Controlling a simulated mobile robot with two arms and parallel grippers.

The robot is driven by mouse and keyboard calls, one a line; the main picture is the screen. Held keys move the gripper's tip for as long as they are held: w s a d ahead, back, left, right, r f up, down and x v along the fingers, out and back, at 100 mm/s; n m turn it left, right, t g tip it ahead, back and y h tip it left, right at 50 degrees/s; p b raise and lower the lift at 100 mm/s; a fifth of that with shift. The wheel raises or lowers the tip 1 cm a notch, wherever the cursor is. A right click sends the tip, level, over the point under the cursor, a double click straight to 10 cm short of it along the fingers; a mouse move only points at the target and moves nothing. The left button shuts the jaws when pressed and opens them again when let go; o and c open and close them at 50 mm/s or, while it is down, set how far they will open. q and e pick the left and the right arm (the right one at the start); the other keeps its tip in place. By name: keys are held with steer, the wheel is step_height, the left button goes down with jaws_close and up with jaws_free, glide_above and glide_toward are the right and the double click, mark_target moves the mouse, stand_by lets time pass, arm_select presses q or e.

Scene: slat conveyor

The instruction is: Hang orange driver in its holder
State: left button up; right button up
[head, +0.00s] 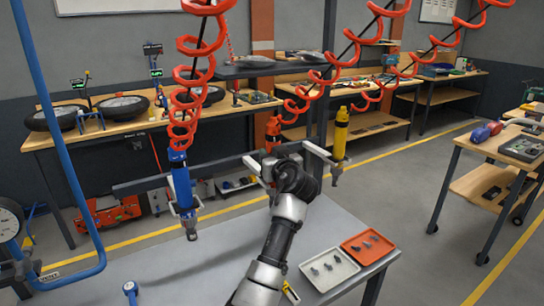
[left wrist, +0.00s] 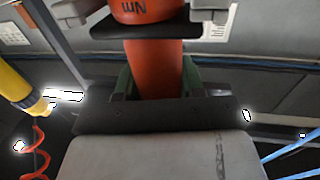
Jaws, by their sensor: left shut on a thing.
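The orange driver (head: 273,130) is upright in the middle of the head view. Its top shows above my left gripper (head: 272,166), and its lower part is hidden behind the gripper and wrist. In the left wrist view the orange driver (left wrist: 155,68) stands between the green-edged fingers of my left gripper (left wrist: 155,80), which are shut on it. A dark plate (left wrist: 140,27) crosses it above the fingers. The rail (head: 145,185) with holder arms runs behind my wrist. I cannot tell whether the driver is seated in its holder. My right gripper is not in view.
A blue driver (head: 181,188) hangs at left and a yellow driver (head: 340,135) at right, both close by. Red coiled hoses hang overhead. A white tray (head: 311,283) and an orange tray (head: 350,247) with small parts sit on the grey table (head: 225,262).

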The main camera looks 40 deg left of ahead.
arm_select(q)
steer(key=shift+f+b, duration=0.2)
steer(key=shift+b, duration=0.2)
stand_by(0.3)
steer(key=o, duration=1.2)
steer(key=shift+o, duration=0.2)
steer(key=shift+f, duration=0.15)
steer(key=b+v, duration=0.3)
steer(key=v, duration=0.8)
steer(key=shift+b, duration=0.35)
